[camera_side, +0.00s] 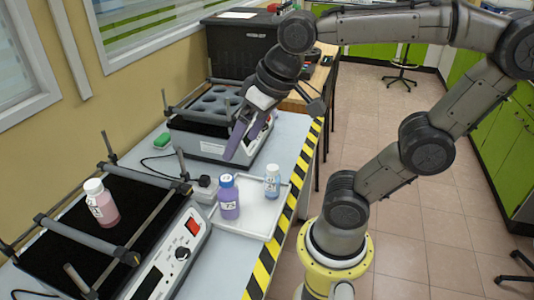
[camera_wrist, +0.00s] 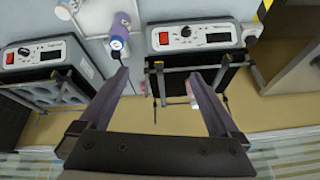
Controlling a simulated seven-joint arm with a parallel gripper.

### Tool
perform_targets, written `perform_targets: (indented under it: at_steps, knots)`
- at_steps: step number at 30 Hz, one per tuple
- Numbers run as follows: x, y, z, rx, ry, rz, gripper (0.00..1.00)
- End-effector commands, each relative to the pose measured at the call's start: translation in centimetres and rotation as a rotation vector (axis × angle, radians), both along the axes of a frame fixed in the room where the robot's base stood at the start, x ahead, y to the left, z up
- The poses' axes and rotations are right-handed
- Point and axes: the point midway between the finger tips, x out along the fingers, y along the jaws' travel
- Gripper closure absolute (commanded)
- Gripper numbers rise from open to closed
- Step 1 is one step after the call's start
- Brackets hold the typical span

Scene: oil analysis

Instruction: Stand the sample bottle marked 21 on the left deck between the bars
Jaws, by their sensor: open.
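Three bottles show in the side view, their label numbers too small to read for certain. A purple bottle with a blue cap (camera_side: 228,198) and a smaller light blue bottle with a white cap (camera_side: 272,182) stand upright on the white tray (camera_side: 257,221). A pink bottle with a white cap (camera_side: 101,203) stands on the left deck (camera_side: 126,191), between its bars (camera_side: 79,238). My gripper (camera_side: 244,143) is open and empty, above the bench near the rear machine. In the wrist view my open fingers (camera_wrist: 158,74) frame no bottle closely; the purple bottle (camera_wrist: 121,32) is beyond the left fingertip.
The rear machine (camera_side: 212,107) carries a plate with several round holes and upright posts. Striped tape (camera_side: 281,230) marks the bench's edge.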

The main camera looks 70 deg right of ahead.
Motion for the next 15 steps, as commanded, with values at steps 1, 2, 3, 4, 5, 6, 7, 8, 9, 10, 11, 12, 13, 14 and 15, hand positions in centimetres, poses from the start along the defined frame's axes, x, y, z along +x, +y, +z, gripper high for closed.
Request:
perform_targets:
  at_steps: [1,2,3,4,5,6,7,8,9,10,11,12,13,14,15]
  knots:
    - [-1.5,-0.2,-0.9,-0.024,-0.020,0.041,0.02]
    - [-2.1,-0.3,-1.4,-0.037,-0.029,0.064,0.02]
    - [-2.8,-0.4,-2.0,-0.052,-0.039,0.091,0.02]
    - [-3.2,-0.5,-2.3,-0.062,-0.045,0.108,0.02]
    - [-3.5,-0.5,-2.6,-0.071,-0.051,0.123,0.02]
    - [-3.9,-0.5,-3.0,-0.079,-0.055,0.137,0.02]
    - [-4.0,-0.6,-3.1,-0.086,-0.059,0.146,0.02]
    - [-4.2,-0.6,-3.2,-0.088,-0.061,0.151,0.02]
    - [-4.3,-0.6,-3.4,-0.092,-0.061,0.156,0.02]
    - [-4.3,-0.6,-3.4,-0.093,-0.061,0.158,0.02]
    - [-4.3,-0.6,-3.4,-0.094,-0.061,0.160,0.02]
    - [-4.3,-0.6,-3.4,-0.094,-0.061,0.160,0.02]
    - [-4.3,-0.6,-3.4,-0.093,-0.061,0.159,0.02]
    - [-4.3,-0.6,-3.4,-0.093,-0.061,0.159,0.02]
    - [-4.3,-0.6,-3.4,-0.093,-0.060,0.159,0.02]
